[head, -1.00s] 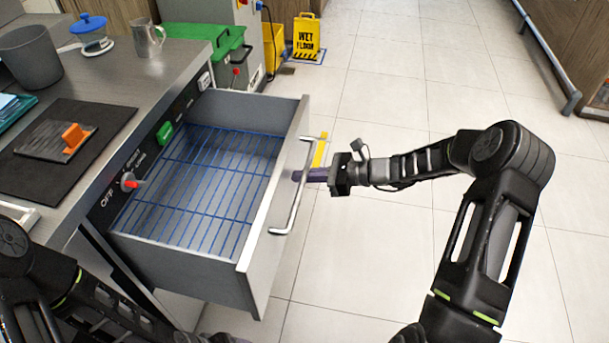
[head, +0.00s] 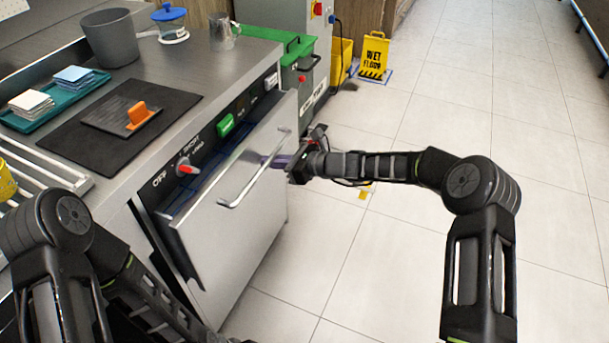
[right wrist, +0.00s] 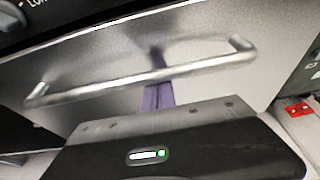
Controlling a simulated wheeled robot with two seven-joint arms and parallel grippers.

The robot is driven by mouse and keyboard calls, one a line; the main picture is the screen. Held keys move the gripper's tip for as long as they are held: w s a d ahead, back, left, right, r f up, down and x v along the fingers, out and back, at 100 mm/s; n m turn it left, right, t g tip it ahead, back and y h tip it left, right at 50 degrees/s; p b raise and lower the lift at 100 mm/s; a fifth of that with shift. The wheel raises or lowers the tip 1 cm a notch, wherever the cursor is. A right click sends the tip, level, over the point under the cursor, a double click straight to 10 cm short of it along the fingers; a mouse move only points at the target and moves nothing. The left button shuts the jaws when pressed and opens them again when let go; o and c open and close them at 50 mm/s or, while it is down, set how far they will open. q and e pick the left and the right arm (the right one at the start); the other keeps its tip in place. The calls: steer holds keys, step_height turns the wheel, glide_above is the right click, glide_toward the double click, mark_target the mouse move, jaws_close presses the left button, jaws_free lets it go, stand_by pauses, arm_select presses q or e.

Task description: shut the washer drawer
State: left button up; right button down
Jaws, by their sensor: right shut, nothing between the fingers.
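My right gripper (head: 270,161) is shut and empty. Its purple fingers (right wrist: 158,96) point at the drawer front beneath the handle bar and appear to touch the front. My left arm is at the lower left of the head view; its gripper is not visible.
The control panel has a red-tipped knob (head: 187,168) and a green button (head: 225,125). On the counter are a grey pot (head: 110,38), a black mat (head: 75,143) and a teal tray (head: 55,108). A green bin (head: 300,62) stands beyond.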

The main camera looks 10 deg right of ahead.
mark_target(250, 154)
steer(key=w+a, duration=0.1)
steer(key=a, duration=0.1)
steer(key=w+a, duration=0.2)
steer(key=a, duration=0.1)
steer(key=shift+w+a, duration=0.3)
arm_select(q)
steer(key=shift+s+d+f, duration=0.1)
steer(key=shift+f, duration=0.15)
arm_select(e)
steer(key=shift+w+a+r, duration=0.1)
steer(key=shift+a+r, duration=0.05)
steer(key=shift+r, duration=0.1)
steer(key=shift+d, duration=0.25)
arm_select(q)
steer(key=shift+s+d+r, duration=0.35)
steer(key=shift+s+d, duration=0.25)
steer(key=shift+s, duration=0.2)
arm_select(e)
steer(key=f+v, duration=0.1)
steer(key=v, duration=1.2)
steer(key=shift+s+d+f, duration=0.15)
steer(key=shift+s+d, duration=0.25)
